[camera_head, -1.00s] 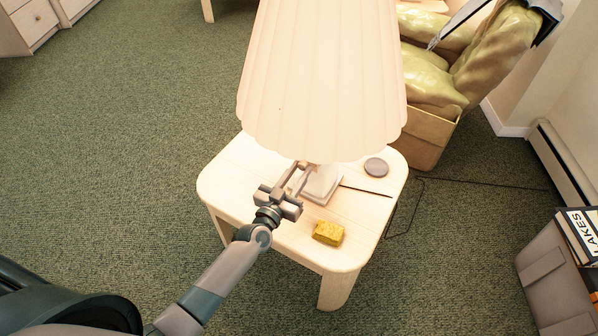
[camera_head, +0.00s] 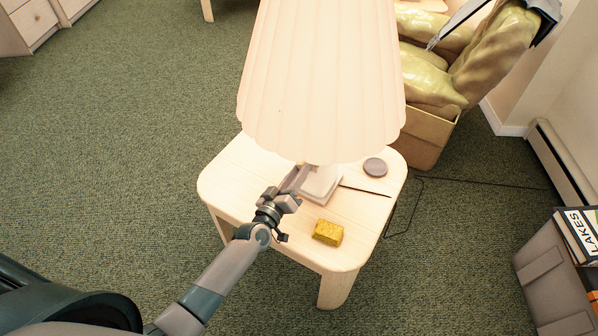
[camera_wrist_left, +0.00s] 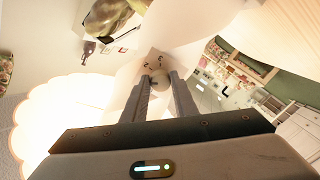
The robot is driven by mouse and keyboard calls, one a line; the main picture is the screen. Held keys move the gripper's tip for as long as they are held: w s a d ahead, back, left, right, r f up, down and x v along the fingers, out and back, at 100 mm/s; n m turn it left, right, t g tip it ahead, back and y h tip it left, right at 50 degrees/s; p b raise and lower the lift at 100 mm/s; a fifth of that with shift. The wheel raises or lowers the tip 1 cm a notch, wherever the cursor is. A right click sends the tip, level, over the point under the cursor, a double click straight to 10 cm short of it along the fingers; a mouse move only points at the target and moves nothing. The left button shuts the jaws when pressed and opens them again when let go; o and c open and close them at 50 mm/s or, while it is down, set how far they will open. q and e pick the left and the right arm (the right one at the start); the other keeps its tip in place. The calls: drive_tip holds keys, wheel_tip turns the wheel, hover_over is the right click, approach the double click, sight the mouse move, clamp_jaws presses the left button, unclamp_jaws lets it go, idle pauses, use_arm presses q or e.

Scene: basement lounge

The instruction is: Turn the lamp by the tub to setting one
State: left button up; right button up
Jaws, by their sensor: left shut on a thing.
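The lamp has a large pleated cream shade (camera_head: 322,80), lit, and a pale square base (camera_head: 322,188) on a small wooden table (camera_head: 235,180). My left gripper (camera_head: 299,176) reaches in under the shade's lower edge, beside the base. In the left wrist view its two fingers (camera_wrist_left: 160,82) are closed on a small round knob (camera_wrist_left: 158,77) of the lamp. The shade hides the lamp's stem in the head view. My right gripper is not in view.
A yellow block (camera_head: 328,232), a grey disc (camera_head: 375,167) and a thin dark cord (camera_head: 364,190) are on the table. A greenish padded chair (camera_head: 430,90) stands behind it. A grey bin with books (camera_head: 550,280) is at the right. Carpet at left is clear.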

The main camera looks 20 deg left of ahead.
use_arm(q)
drive_tip(key=shift+n, duration=1)
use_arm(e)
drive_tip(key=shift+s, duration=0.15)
use_arm(q)
drive_tip(key=o, duration=1)
drive_tip(key=shift+o, duration=0.2)
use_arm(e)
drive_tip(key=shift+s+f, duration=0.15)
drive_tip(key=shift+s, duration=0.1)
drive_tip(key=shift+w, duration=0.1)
use_arm(q)
drive_tip(key=s+a+b, duration=0.1)
drive_tip(key=s+a, duration=0.2)
drive_tip(key=s, duration=1.4)
drive_tip(key=shift+a+r+b, duration=0.2)
drive_tip(key=shift+r+b, duration=0.15)
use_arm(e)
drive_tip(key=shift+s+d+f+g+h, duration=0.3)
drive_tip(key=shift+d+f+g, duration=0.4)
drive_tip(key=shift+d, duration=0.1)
